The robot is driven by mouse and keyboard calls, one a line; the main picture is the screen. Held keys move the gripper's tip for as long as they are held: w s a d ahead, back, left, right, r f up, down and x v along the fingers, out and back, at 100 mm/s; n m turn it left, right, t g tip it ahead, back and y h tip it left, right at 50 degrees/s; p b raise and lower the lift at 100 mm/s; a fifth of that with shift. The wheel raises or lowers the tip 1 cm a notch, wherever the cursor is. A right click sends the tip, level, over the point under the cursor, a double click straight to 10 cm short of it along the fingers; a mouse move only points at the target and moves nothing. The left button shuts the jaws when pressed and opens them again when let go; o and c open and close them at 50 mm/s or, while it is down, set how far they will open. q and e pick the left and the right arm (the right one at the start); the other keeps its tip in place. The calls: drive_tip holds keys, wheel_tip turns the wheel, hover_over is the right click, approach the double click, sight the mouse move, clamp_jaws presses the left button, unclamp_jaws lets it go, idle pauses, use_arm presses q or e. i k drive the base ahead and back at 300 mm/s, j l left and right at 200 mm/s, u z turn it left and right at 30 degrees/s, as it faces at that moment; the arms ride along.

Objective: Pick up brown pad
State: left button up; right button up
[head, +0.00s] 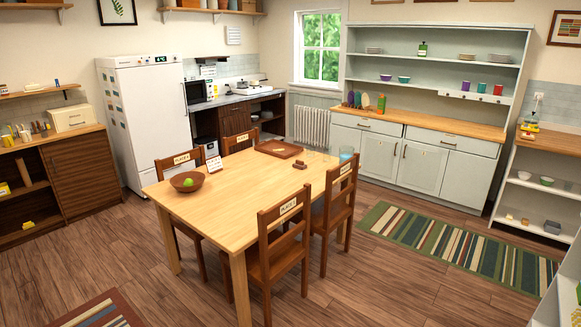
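I cannot pick out a brown pad for certain. A small dark brown item (300,164) lies on the wooden table (225,205), just in front of a flat brown tray (278,148); it is too small to tell what it is. A brown bowl (187,182) with a green fruit sits at the table's left end. Neither of my grippers shows in the head view.
Several brown chairs (278,255) stand around the table. A white fridge (145,115) is behind at left, a pale dresser (420,165) at back right. A striped rug (460,243) lies at right. The wooden floor in front is open.

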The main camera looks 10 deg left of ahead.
sight(299, 165)
drive_tip(key=i+z, duration=0.4)
drive_tip(key=i, duration=0.4)
drive_tip(key=i+j+z, duration=0.15)
drive_tip(key=i+z, duration=0.25)
drive_tip(key=i, duration=0.4)
drive_tip(key=i+u, duration=0.1)
drive_tip(key=i, duration=0.7)
drive_tip(key=i+u, duration=0.1)
drive_tip(key=i, duration=0.7)
drive_tip(key=i+l+u, duration=0.15)
drive_tip(key=i, duration=0.65)
drive_tip(key=i+u, duration=0.8)
drive_tip(key=i, duration=0.2)
drive_tip(key=i+l+u, duration=0.75)
drive_tip(key=i, duration=0.15)
drive_tip(key=i+j, duration=0.05)
